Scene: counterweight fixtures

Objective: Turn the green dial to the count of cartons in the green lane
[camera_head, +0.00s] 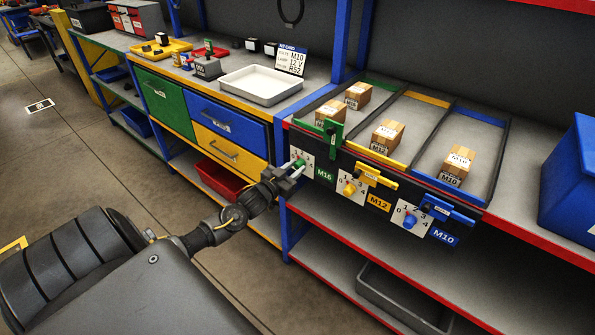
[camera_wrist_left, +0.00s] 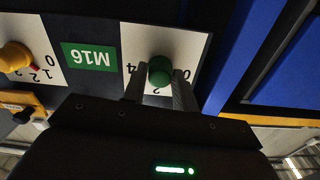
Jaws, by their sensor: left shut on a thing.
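The green dial (camera_wrist_left: 160,70) sits on a white numbered plate beside a green M16 label (camera_wrist_left: 88,57). My left gripper (camera_head: 288,172) is shut on the dial, with one finger on each side of it in the left wrist view (camera_wrist_left: 160,88). The dial's pointer cannot be made out. The green lane (camera_head: 348,86) is the leftmost lane and holds two cartons, a rear one (camera_head: 358,95) and a front one (camera_head: 333,110). My right gripper is not in view.
The yellow lane (camera_head: 427,98) and blue lane (camera_head: 487,140) each hold one carton. A yellow dial (camera_head: 349,188) and a blue dial (camera_head: 410,221) sit to the right. A white tray (camera_head: 262,97) is on the left bench. A blue bin (camera_head: 570,190) stands at right.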

